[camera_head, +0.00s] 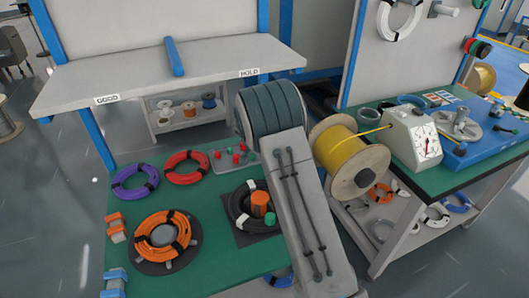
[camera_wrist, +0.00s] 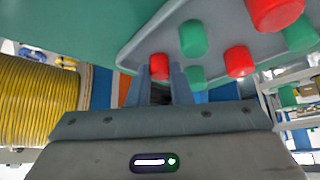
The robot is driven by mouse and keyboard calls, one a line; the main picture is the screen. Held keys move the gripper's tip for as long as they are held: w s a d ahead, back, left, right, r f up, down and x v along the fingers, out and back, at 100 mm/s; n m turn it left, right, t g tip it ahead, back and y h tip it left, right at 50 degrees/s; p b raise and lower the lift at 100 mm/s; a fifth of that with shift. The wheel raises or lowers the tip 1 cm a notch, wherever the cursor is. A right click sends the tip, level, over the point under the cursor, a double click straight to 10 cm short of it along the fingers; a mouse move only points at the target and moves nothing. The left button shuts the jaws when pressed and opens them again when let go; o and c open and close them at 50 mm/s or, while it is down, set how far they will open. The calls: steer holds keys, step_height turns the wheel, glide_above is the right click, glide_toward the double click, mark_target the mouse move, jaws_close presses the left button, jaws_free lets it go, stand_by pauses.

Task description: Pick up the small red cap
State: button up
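A grey tray (camera_head: 216,168) on the green table bears several small red caps (camera_head: 236,159) and green caps. In the head view my arm comes down in front of the table and my gripper's fingers are hidden. In the wrist view my gripper (camera_wrist: 159,72) has its two fingers apart, one on either side of a small red cap (camera_wrist: 159,66) near the tray's edge. I cannot tell whether the fingers touch it. Other red caps (camera_wrist: 239,61) and green caps (camera_wrist: 193,38) stand close by on the tray.
Red (camera_head: 186,168), purple (camera_head: 134,182) and orange (camera_head: 161,233) cable coils lie left of the tray. A black coil (camera_head: 240,205) with an orange cylinder (camera_head: 260,202) lies in front. A yellow cable spool (camera_head: 345,158) stands to the right. A white shelf (camera_head: 170,80) is behind.

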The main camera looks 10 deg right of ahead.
steer(key=shift+r, duration=0.1)
jaws_close()
steer(key=shift+r, duration=0.55)
step_height(320, 180, up, 3)
steer(key=s+d+r+b, duration=0.1)
steer(key=s+d+r, duration=0.4)
steer(key=d, duration=0.5)
steer(key=shift+s+d+r, duration=0.2)
steer(key=shift+r, duration=0.7)
steer(key=shift+o, duration=0.6)
jaws_free()
